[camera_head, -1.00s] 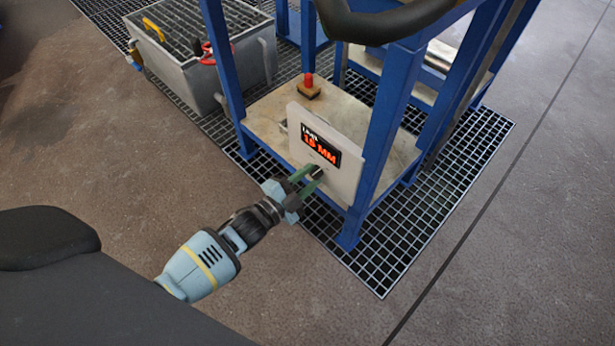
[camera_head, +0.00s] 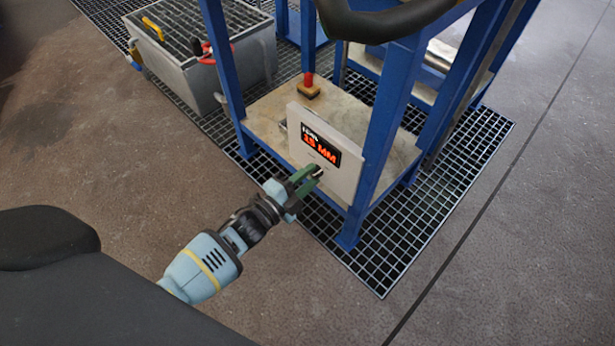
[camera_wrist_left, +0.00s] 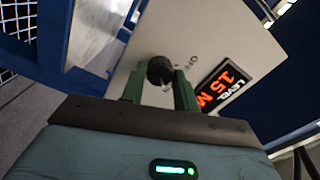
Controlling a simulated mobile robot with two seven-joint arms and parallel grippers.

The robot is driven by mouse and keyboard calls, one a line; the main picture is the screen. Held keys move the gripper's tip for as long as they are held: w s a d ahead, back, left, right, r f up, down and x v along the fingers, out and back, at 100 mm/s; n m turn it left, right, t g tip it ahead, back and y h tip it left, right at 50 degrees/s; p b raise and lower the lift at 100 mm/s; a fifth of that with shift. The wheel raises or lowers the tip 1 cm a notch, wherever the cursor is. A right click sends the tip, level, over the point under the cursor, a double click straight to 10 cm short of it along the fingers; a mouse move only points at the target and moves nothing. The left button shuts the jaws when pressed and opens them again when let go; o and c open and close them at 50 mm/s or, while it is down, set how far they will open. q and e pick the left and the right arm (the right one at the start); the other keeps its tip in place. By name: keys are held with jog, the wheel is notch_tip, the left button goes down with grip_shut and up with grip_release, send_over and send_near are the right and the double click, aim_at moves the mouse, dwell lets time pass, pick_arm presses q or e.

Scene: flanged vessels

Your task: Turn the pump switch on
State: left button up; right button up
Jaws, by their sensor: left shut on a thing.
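The pump switch (camera_wrist_left: 160,70) is a round black knob on a pale panel (camera_head: 337,175), below a display with glowing orange-red digits (camera_head: 321,148). Lettering, partly readable as "ON", stands beside the knob in the left wrist view. My left gripper (camera_head: 308,176) has its green fingers at the panel, one on each side of the knob. In the left wrist view the left gripper (camera_wrist_left: 160,82) is shut on the knob. The fingers cover part of the knob in the head view. My right gripper does not show.
The panel stands on a shelf of a blue frame (camera_head: 376,125). A red-topped button (camera_head: 308,82) sits behind it on the shelf. A grey bin (camera_head: 215,60) with tools stands at the upper left. Floor grating (camera_head: 440,190) surrounds the frame.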

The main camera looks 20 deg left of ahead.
pick_arm(q)
jog(key=o, duration=0.9)
jog(key=shift+c, duration=0.2)
jog(key=shift+o, duration=0.5)
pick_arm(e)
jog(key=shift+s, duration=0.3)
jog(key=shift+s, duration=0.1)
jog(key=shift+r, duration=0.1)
pick_arm(q)
jog(key=p+v, duration=0.2)
jog(key=v, duration=0.5)
jog(key=shift+s+a+p, duration=0.15)
jog(key=shift+s+p, duration=0.15)
jog(key=shift+s, duration=0.05)
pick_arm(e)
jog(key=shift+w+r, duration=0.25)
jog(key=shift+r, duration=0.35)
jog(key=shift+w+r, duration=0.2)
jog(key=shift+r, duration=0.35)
